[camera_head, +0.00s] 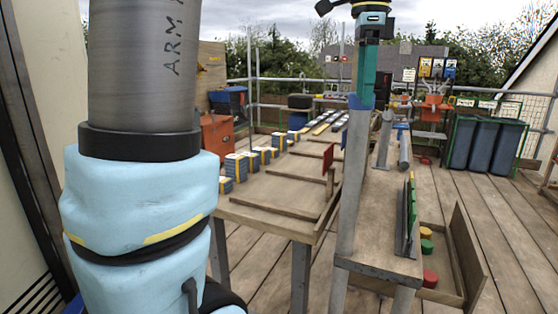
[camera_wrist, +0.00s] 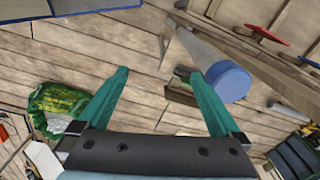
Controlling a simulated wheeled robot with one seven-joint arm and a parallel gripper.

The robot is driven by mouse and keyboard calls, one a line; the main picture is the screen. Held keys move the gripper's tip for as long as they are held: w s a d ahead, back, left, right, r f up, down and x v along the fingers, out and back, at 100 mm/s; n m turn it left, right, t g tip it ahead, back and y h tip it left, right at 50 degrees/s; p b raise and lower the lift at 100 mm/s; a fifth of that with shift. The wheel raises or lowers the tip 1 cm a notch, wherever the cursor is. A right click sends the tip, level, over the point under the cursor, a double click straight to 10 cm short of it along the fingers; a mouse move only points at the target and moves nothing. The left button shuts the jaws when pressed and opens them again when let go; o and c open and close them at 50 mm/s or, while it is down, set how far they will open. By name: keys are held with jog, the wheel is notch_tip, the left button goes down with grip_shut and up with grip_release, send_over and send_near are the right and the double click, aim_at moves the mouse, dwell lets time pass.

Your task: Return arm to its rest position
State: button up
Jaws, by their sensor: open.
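My arm (camera_head: 140,200) fills the left of the head view, grey tube above and pale blue padding below. My gripper (camera_head: 364,88) shows at the top of the head view, a dark wrist with teal fingers pointing down.
A wooden workbench (camera_head: 275,215) carries rows of blocks. A narrower bench (camera_head: 385,240) holds upright panels. A wooden tray (camera_head: 470,255) with coloured discs lies on the deck. Bins (camera_head: 480,145) stand at right. A green bag (camera_wrist: 58,108) lies on the deck. Open deck lies at right.

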jog(key=w+a+f+n, duration=0.3)
jog(key=a+f+n, duration=0.6)
jog(key=f, duration=0.5)
jog(key=s+a+f+n, duration=0.3)
jog(key=a+f+n, duration=0.2)
jog(key=a+f, duration=0.1)
jog(key=s+a+f+n+t, duration=0.1)
jog(key=s+a+f+n, duration=0.2)
jog(key=a+f+n, duration=0.2)
notch_tip(320, 180, down, 4)
jog(key=shift+s+a+f, duration=0.1)
jog(key=shift+s+a, duration=0.15)
jog(key=shift+a, duration=1)
